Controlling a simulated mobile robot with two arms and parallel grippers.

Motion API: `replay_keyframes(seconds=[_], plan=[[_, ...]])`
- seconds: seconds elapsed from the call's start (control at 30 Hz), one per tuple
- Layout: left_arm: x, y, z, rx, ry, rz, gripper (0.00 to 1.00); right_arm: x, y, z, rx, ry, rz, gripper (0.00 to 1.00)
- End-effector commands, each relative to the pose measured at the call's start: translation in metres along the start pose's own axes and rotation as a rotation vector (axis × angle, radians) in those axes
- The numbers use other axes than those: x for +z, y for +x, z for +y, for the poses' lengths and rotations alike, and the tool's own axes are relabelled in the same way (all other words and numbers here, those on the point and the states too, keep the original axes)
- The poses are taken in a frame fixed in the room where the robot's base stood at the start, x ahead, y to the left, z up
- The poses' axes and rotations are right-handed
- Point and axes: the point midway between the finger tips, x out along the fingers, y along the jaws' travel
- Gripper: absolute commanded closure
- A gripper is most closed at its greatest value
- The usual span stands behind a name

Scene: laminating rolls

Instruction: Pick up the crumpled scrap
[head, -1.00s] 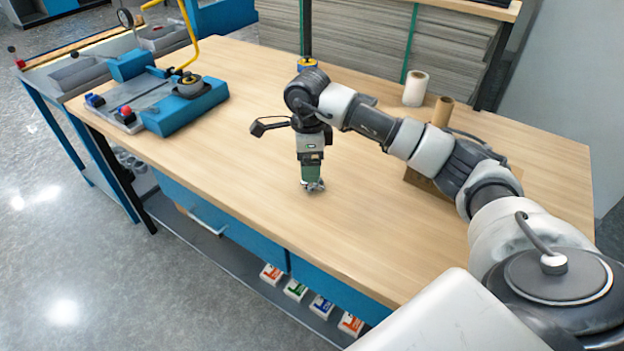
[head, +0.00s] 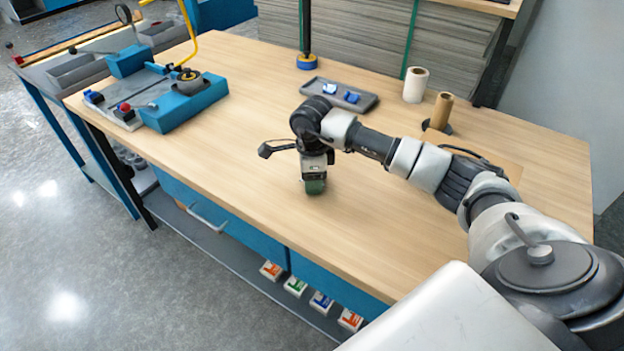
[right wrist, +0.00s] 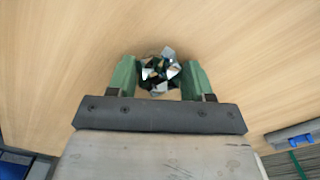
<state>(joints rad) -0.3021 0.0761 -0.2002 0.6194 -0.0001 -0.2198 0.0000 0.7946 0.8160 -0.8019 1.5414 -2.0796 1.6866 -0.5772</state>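The crumpled scrap (right wrist: 160,72) is a small ball of shiny silver, dark and teal pieces on the wooden table (head: 230,140). In the right wrist view it lies between the two green fingers of my right gripper (right wrist: 160,80), with little room on either side. The fingers stand apart around it, and I see no clear squeeze. In the head view my right gripper (head: 315,188) points straight down, low over the middle of the table, and hides the scrap. My left gripper is not in view.
A grey tray (head: 364,105) with blue items lies behind my right arm. A white roll (head: 415,85) and a brown roll (head: 442,110) stand at the back right. A blue-and-grey device (head: 185,102) sits at the left end. The table's front middle is clear.

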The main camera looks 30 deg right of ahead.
Motion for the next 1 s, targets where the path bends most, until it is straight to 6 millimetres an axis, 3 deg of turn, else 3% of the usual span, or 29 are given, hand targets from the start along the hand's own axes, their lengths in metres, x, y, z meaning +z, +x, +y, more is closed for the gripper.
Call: replay_keyframes(seconds=[0.03,0.13,0.67,0.87,0.97,1.0], plan=[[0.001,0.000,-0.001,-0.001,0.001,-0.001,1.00,0.000,0.000,0.000,0.000,0.000,0.000,0.57],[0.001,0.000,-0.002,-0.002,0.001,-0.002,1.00,0.000,0.000,0.000,0.000,0.000,0.000,0.73],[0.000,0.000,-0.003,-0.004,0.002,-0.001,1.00,0.000,-0.003,0.000,-0.001,0.000,-0.001,0.75],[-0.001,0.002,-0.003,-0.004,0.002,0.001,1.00,0.001,-0.023,-0.001,-0.004,0.000,-0.002,0.76],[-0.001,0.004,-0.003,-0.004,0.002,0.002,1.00,0.000,-0.044,-0.001,-0.006,-0.001,-0.003,0.76],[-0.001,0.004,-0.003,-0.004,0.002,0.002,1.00,-0.002,-0.047,0.009,-0.003,-0.003,0.001,0.76]])
